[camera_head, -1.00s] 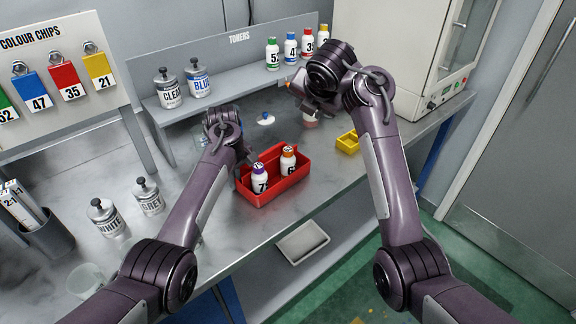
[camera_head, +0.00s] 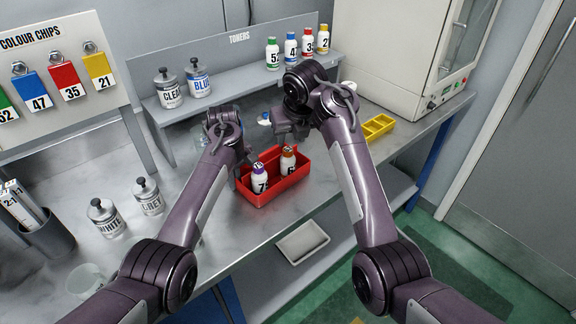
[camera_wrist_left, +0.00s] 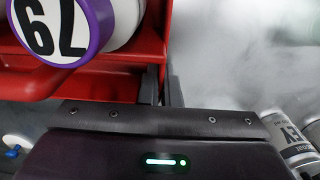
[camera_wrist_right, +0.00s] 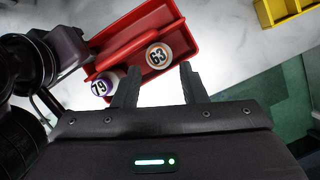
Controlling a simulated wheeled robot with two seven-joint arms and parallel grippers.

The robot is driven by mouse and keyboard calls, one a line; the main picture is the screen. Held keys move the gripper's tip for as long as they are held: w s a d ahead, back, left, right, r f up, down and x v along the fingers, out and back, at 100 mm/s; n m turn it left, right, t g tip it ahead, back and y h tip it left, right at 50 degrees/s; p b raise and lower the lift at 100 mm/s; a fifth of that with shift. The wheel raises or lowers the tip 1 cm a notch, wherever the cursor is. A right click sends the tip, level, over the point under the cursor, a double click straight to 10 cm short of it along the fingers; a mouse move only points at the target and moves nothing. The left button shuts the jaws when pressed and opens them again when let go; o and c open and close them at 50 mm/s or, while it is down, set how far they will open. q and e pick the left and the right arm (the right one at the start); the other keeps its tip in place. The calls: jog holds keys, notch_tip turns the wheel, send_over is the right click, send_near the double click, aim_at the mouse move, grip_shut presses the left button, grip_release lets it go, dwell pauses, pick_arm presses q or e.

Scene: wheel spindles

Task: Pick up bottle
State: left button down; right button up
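A purple-capped bottle marked 79 (camera_head: 260,180) and an orange-capped bottle marked 63 (camera_head: 287,163) stand in a red tray (camera_head: 290,190) on the bench. My left gripper (camera_head: 243,160) is at the tray's left end. In the left wrist view its fingers (camera_wrist_left: 162,85) are close together on either side of the tray's red wall (camera_wrist_left: 100,85), beside bottle 79 (camera_wrist_left: 60,22). My right gripper (camera_head: 290,135) is open and empty above the tray. In the right wrist view its fingers (camera_wrist_right: 158,85) are spread, with bottle 63 (camera_wrist_right: 158,56) just beyond the gap and bottle 79 (camera_wrist_right: 104,85) left of it.
A yellow divided box (camera_head: 378,126) lies right of the tray. Several toner bottles (camera_head: 290,46) stand on the back shelf, beside CLEAR and BLUE cans (camera_head: 198,80). White and grey cans (camera_head: 148,196) stand at left. Bare bench lies in front of the tray.

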aim_at(289, 151)
jog(key=x, duration=0.5)
jog(key=shift+s+a+f, duration=0.1)
jog(key=shift+f, duration=0.3)
grip_shut()
